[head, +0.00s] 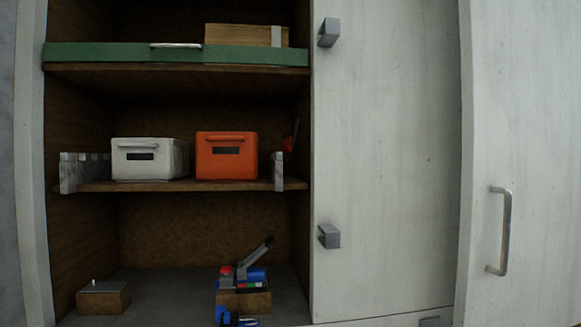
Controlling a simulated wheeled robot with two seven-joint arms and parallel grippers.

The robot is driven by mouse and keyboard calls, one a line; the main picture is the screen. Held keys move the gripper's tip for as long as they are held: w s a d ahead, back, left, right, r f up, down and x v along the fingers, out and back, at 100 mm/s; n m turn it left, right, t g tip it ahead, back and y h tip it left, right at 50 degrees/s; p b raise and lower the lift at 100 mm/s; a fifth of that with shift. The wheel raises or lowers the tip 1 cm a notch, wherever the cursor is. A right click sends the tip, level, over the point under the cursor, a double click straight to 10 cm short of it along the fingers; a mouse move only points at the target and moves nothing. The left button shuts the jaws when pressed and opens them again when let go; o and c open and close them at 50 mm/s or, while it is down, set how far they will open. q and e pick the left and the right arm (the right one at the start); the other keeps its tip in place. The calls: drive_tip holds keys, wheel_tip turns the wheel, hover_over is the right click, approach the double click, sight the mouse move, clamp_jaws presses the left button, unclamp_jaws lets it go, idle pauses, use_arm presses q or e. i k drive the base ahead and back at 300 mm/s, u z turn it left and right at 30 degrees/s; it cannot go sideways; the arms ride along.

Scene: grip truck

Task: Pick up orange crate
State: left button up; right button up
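The orange crate (226,172) stands upright on the middle shelf of an open cupboard, right of centre on that shelf. It has a handle bar along the top of its front and a dark slot below it. A white crate (150,170) of similar form stands just to its left, with a narrow gap between them.
The middle shelf (225,186) has grey brackets at both front ends. A green-fronted drawer (110,53) is above. Blue tools (256,276) and a wooden box (103,300) lie on the bottom. The pale door (390,150) stands right of the opening.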

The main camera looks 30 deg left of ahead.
sight(220, 156)
drive_tip(key=z, duration=1.2)
drive_tip(key=i, duration=1.4)
drive_tip(key=u, duration=3.45)
drive_tip(key=i, duration=0.5)
drive_tip(key=z, duration=0.1)
